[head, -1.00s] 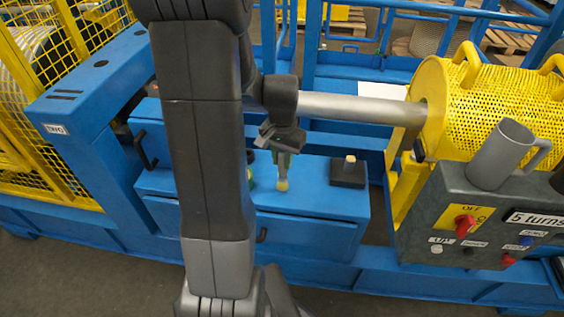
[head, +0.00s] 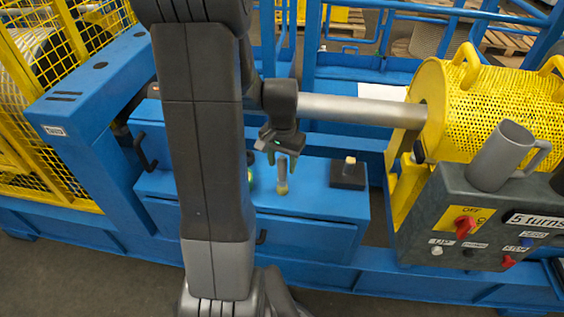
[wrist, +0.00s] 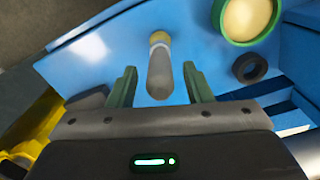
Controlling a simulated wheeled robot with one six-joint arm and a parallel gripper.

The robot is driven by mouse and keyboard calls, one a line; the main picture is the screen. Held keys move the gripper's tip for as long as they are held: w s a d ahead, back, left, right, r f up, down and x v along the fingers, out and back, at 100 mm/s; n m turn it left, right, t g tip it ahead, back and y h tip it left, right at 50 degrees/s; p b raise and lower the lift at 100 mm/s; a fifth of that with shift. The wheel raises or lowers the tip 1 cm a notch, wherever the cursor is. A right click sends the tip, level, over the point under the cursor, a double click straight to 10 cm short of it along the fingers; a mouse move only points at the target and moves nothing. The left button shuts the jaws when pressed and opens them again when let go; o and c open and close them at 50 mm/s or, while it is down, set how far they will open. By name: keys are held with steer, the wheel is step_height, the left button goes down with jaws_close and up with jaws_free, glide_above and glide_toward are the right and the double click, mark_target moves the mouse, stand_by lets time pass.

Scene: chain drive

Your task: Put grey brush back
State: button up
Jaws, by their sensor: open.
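The grey brush (wrist: 160,75) is a short grey cylinder with a yellowish end. In the wrist view it lies between the two green fingers of my gripper (wrist: 158,88), with a gap on each side. The gripper is open. In the head view the brush (head: 282,180) stands roughly upright under my gripper (head: 282,160), its yellowish end down at the blue cabinet top (head: 315,195). I cannot tell whether that end sits in a hole or holder.
A dark block with a yellowish peg (head: 348,176) stands right of the brush. A green-rimmed round container (wrist: 250,15) and a dark ring (wrist: 250,68) are near the brush. A grey mug (head: 500,155) stands on the control box (head: 450,200) at right.

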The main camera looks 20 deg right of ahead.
step_height(320, 180, up, 12)
steer(key=shift+f+p, duration=0.25)
steer(key=shift+p, duration=0.45)
steer(key=shift+f, duration=0.15)
step_height(320, 180, down, 12)
steer(key=shift+r+b, duration=0.1)
steer(key=shift+b, duration=0.65)
steer(key=shift+r, duration=1.8)
steer(key=shift+f, duration=0.1)
